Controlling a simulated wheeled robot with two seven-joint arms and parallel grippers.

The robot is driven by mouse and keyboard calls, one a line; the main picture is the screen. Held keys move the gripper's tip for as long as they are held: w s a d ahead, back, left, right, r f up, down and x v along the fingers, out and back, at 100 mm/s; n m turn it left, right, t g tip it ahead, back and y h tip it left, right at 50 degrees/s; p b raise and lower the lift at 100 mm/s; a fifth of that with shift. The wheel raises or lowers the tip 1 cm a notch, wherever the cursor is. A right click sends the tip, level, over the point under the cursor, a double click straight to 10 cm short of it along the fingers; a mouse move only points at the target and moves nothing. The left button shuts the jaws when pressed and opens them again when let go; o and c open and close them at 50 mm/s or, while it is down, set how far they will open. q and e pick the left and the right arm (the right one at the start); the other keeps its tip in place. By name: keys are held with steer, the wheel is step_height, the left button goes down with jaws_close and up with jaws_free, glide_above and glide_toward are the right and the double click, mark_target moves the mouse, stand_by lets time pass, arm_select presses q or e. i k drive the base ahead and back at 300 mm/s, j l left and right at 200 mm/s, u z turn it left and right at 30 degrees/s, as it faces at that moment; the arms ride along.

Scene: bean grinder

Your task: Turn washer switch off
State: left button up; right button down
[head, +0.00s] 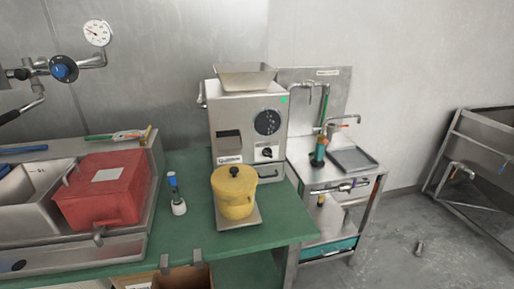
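No part labelled as a washer switch can be made out. A steel wash stand (375,175) stands right of the grinder, with a curved tap (342,118), a green upright piece (320,148) and a small lever-like fitting (345,187) on its front. The steel grinder (225,125) has a round black dial (267,122), a black knob (267,152) and a small green light or mark (284,99). I cannot tell which way the knob or fitting is set. Neither of my grippers can be clearly identified in the head view.
A yellow pot (234,196) stands before the grinder on the green table (275,225), beside a small blue-topped bottle (175,195). A red box (100,190) sits in the steel sink (25,190) at left. Another steel basin (485,135) is far right. Grey floor (400,245) lies open between.

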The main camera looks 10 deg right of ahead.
mark_target(267, 152)
steer(key=i+l+u, duration=0.25)
steer(key=l+u, duration=0.2)
steer(key=l, duration=0.45)
steer(key=i+l+u, duration=0.15)
steer(key=l+u, duration=0.35)
steer(key=l, duration=0.5)
steer(key=l+u, duration=0.45)
steer(key=l, duration=0.5)
steer(key=k, duration=0.05)
